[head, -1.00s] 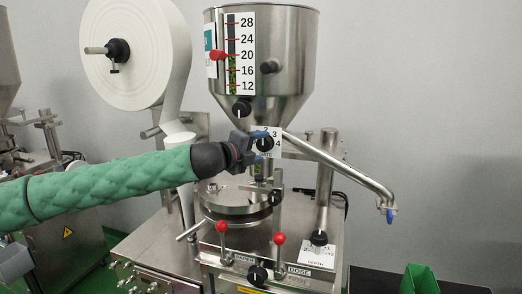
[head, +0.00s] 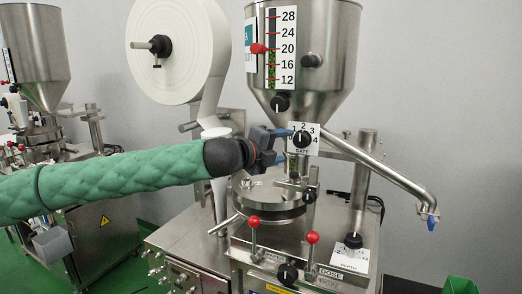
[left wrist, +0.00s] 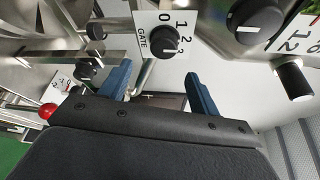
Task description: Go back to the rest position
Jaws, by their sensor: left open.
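My left gripper (head: 287,133) is open and empty in the head view, at the end of my green-sleeved arm, close to the left of the gate knob (head: 302,139). In the left wrist view its two blue fingers (left wrist: 158,85) stand apart with nothing between them. The black gate knob (left wrist: 164,42) sits on its white numbered plate just beyond the fingers, apart from them. My right gripper is not in view.
The steel hopper (head: 335,75) with its scale stands above the gate knob. A paper roll (head: 190,50) is at the left. Red-tipped levers (head: 312,238) and the depth knob (head: 353,241) are below. A second machine (head: 75,150) stands at far left. A bent pipe (head: 395,180) reaches right.

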